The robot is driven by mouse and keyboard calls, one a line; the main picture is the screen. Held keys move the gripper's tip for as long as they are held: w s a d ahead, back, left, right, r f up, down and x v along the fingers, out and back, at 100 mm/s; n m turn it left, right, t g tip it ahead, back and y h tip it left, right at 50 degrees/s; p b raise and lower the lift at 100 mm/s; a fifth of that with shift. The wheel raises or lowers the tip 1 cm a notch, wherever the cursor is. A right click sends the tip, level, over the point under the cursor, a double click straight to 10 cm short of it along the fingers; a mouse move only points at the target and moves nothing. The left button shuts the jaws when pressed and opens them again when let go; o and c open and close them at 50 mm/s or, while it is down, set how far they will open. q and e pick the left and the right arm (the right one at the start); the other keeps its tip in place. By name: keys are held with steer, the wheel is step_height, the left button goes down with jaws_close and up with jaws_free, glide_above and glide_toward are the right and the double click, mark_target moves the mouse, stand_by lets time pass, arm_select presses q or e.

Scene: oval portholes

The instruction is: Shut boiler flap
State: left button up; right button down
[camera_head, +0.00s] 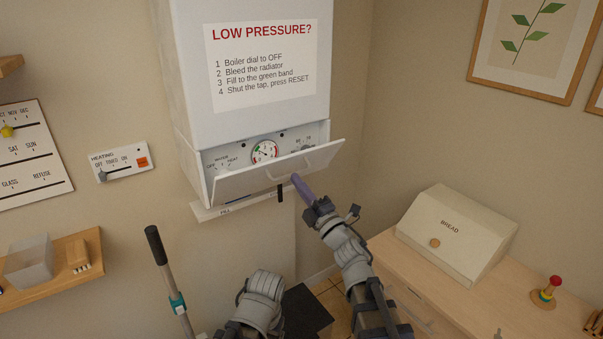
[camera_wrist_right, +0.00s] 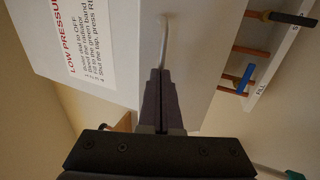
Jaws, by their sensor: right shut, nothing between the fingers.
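The white boiler (camera_head: 250,60) hangs on the wall. Its flap (camera_head: 240,180), hinged along the bottom, stands partly open and leans outward, with the control panel (camera_head: 225,158) showing behind it. A pale bar handle (camera_head: 300,165) is on the flap's outer face; it also shows in the wrist view (camera_wrist_right: 163,38). My right gripper (camera_head: 296,178) is shut and empty, its fingertips at or just in front of the handle; I cannot tell whether they touch. In the wrist view my right fingers (camera_wrist_right: 161,74) point at the handle. Only part of my left arm shows; its gripper is not visible.
Copper pipes with black (camera_wrist_right: 293,18) and blue (camera_wrist_right: 245,77) valve levers run below the boiler, by a strip marked FILL (camera_wrist_right: 260,88). A bread box (camera_head: 455,235) stands on the counter at right. A heating switch panel (camera_head: 122,163) is on the wall at left.

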mark_target(289, 158)
steer(key=shift+w+a+r+p, duration=0.1)
steer(key=shift+w+r+p, duration=0.15)
steer(key=shift+r, duration=0.25)
steer(key=shift+w+a+r+p, duration=0.1)
steer(key=shift+r+p, duration=0.2)
steer(key=shift+r, duration=0.15)
steer(key=shift+w+a+r+g+p, duration=0.1)
steer(key=shift+w+r+g+p, duration=0.1)
steer(key=shift+w+g+p, duration=0.1)
steer(key=w+r+p, duration=0.1)
steer(key=a, duration=0.1)
steer(key=w+r+p, duration=0.1)
steer(key=shift+w+a+r+p, duration=0.25)
steer(key=shift+w+r+p, duration=0.05)
steer(key=shift+r+p, duration=0.05)
arm_select(q)
step_height(289, 158, up, 8)
steer(key=p, duration=0.1)
steer(key=shift+f, duration=0.15)
arm_select(e)
steer(key=shift+r+x, duration=0.15)
steer(key=shift+x, duration=0.55)
steer(key=shift+r+x, duration=0.15)
steer(key=shift+x, duration=0.55)
steer(key=shift+s, duration=0.15)
